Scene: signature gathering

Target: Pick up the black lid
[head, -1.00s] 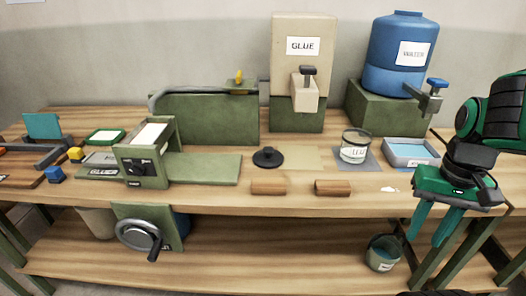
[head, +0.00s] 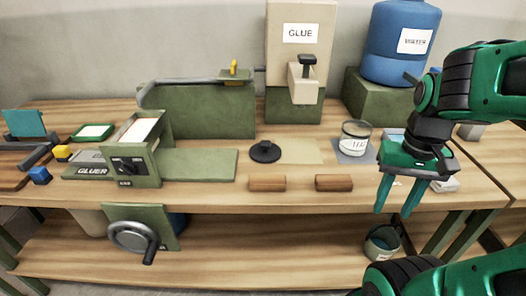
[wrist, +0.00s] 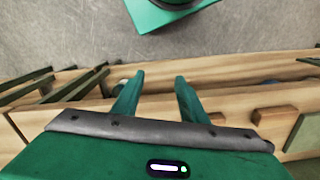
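The black lid (head: 265,151) is a round dark disc with a small knob on top. It lies flat on the workbench top, left of a tan sheet, in the head view. My gripper (head: 396,212) is to the right of the lid, at the front right of the bench, pointing down with its teal fingers apart and nothing between them. The wrist view shows the same two fingers spread (wrist: 157,80) over the bench edge and grey floor. The lid is not visible in the wrist view.
A glass jar (head: 356,138) stands right of the lid on a grey mat. Two wooden blocks (head: 267,184) (head: 333,183) lie in front of it. A glue dispenser (head: 300,80) and blue water tank (head: 400,45) stand behind. A green press (head: 132,165) stands left.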

